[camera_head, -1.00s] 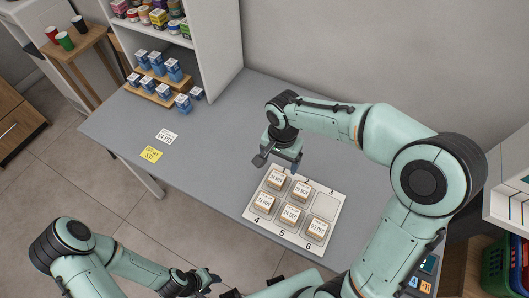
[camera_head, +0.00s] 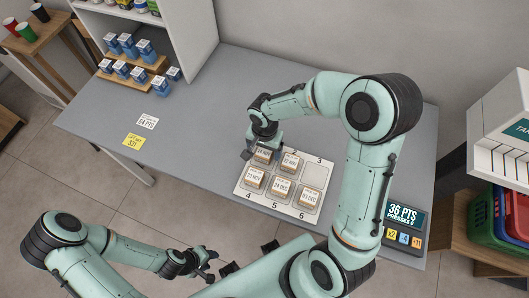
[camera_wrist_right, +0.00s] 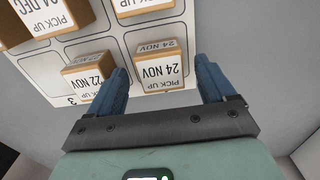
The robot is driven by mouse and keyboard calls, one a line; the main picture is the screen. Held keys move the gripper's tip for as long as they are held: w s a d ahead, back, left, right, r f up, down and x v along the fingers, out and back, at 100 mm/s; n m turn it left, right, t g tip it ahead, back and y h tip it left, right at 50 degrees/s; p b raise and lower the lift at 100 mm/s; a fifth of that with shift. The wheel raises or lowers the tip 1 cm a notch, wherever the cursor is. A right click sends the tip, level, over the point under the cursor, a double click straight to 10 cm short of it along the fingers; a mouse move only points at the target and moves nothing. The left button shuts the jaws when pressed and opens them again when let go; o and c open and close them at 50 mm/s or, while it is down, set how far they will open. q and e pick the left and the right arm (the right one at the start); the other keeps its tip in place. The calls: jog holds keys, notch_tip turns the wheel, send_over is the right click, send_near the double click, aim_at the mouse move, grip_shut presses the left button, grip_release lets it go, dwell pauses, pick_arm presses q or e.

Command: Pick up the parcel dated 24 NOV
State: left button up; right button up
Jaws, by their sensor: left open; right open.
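The parcel dated 24 NOV (camera_head: 264,156) is a small box with a white label, in the tray's far left slot. My left gripper (camera_head: 205,268) is open and empty, away from the tray at the bottom.
The white numbered tray (camera_head: 318,172) has an empty slot 3; several parcels fill the others. A points display (camera_head: 403,213) reading 36 PTS stands at right. Blue boxes (camera_head: 145,50) stand at the back left. The counter's left middle holds only two flat cards (camera_head: 133,140).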

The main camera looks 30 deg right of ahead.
notch_tip(320, 180, down, 2)
jog(key=shift+w+f, duration=0.1)
jog(key=c, duration=1.1)
